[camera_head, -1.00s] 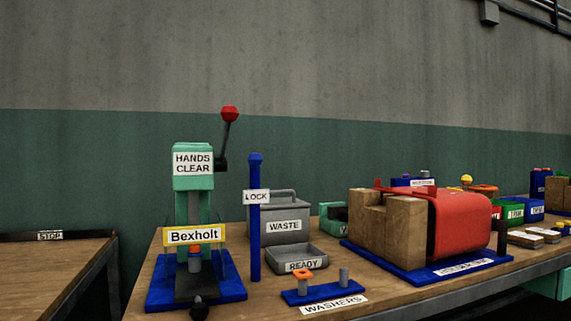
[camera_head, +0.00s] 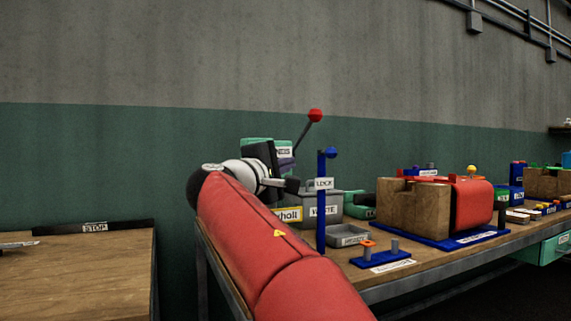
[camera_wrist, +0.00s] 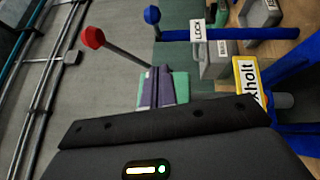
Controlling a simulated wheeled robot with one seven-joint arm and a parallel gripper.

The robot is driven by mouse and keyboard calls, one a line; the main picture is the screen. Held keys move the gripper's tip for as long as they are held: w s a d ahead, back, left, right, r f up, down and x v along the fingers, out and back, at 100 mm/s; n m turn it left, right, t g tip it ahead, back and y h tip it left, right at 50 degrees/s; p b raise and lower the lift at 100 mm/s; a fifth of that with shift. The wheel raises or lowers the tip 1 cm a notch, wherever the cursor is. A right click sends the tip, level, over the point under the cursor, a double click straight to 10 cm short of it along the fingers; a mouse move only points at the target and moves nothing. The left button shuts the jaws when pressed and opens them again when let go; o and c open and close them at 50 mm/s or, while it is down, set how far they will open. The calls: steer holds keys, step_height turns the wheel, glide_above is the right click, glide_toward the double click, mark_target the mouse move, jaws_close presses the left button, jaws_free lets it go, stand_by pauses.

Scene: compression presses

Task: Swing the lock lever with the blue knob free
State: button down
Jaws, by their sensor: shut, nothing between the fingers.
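The blue knob (camera_head: 331,153) shows just right of the top of the slim blue post (camera_head: 321,215), which carries a LOCK sign (camera_head: 319,184). In the wrist view the knob (camera_wrist: 152,14) sits off the post's end, on the side away from the green press head (camera_wrist: 180,86). My gripper (camera_head: 292,185) is shut and empty, left of the post in the head view and in front of the press. Whether it touches anything is unclear. My arm and gripper hide most of the press and part of its Bexholt sign, which shows in the wrist view (camera_wrist: 249,82).
The press's red-knobbed handle (camera_head: 315,115) rises behind my gripper. A blue washer stand (camera_head: 380,259) and a red-and-wood fixture (camera_head: 440,205) are farther right.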

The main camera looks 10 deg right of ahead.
mark_target(323, 153)
steer(key=w+d, duration=0.1)
steer(key=d, duration=0.1)
steer(key=w+d+r+p, duration=0.1)
steer(key=w+d, duration=0.1)
steer(key=w+d+p, duration=0.1)
steer(key=w+d, duration=0.1)
steer(key=d, duration=0.1)
steer(key=shift+r, duration=0.25)
steer(key=shift+d, duration=0.4)
